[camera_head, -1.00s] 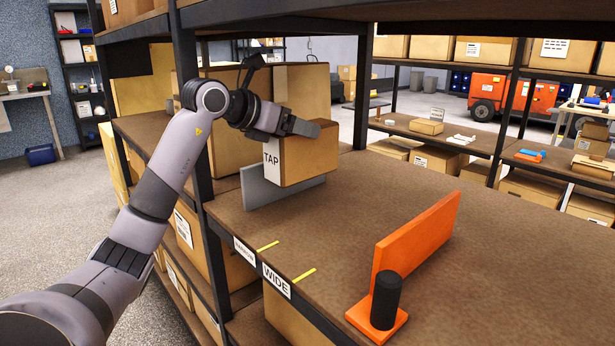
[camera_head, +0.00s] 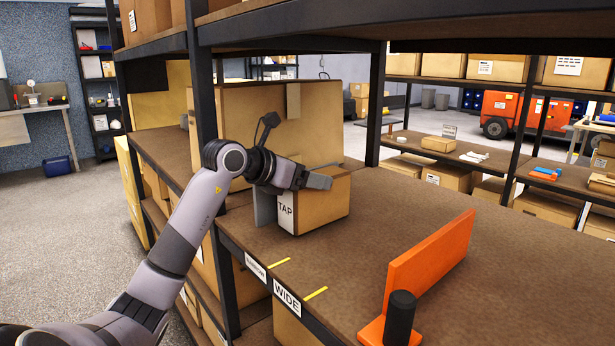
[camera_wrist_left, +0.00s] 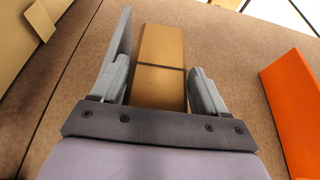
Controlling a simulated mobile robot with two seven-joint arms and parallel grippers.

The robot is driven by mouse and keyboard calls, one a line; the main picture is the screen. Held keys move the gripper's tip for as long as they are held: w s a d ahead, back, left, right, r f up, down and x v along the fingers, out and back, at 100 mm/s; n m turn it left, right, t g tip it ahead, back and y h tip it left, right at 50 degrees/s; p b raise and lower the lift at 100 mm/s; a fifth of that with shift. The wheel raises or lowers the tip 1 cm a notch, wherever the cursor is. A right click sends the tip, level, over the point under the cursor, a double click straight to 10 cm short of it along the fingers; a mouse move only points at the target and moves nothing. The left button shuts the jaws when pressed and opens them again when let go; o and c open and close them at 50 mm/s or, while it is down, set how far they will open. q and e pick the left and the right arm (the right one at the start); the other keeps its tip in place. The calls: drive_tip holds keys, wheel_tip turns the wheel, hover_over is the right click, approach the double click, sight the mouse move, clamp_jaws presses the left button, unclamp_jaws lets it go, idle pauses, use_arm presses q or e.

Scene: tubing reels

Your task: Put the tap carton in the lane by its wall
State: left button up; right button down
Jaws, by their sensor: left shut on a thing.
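The tap carton (camera_head: 322,206) is a brown box with a white TAP label on its near end. My left gripper (camera_head: 318,181) is shut on it, with one finger along each side in the left wrist view. The carton is upright, at or just above the brown shelf board (camera_head: 390,210); I cannot tell if it touches. The grey wall (camera_head: 265,207) stands close along the carton's left side, mostly hidden in the head view. In the left wrist view the grey wall (camera_wrist_left: 117,50) is just outside the left finger. My right gripper is not in view.
An orange wall (camera_head: 430,258) with a black cylinder (camera_head: 400,318) stands to the right, with bare board between. NARROW (camera_head: 256,268) and WIDE (camera_head: 287,298) labels and yellow marks line the front edge. A large carton (camera_head: 260,120) stands behind. A dark post (camera_head: 205,110) rises at the left.

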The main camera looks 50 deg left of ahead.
use_arm(q)
drive_tip(key=o, duration=1.5)
drive_tip(key=shift+o, duration=0.2)
drive_tip(key=shift+r, duration=0.1)
drive_tip(key=d+b+v, duration=0.1)
drive_tip(key=b+v, duration=0.1)
drive_tip(key=v, duration=1)
drive_tip(key=shift+a+b, duration=0.35)
drive_tip(key=shift+a, duration=0.1)
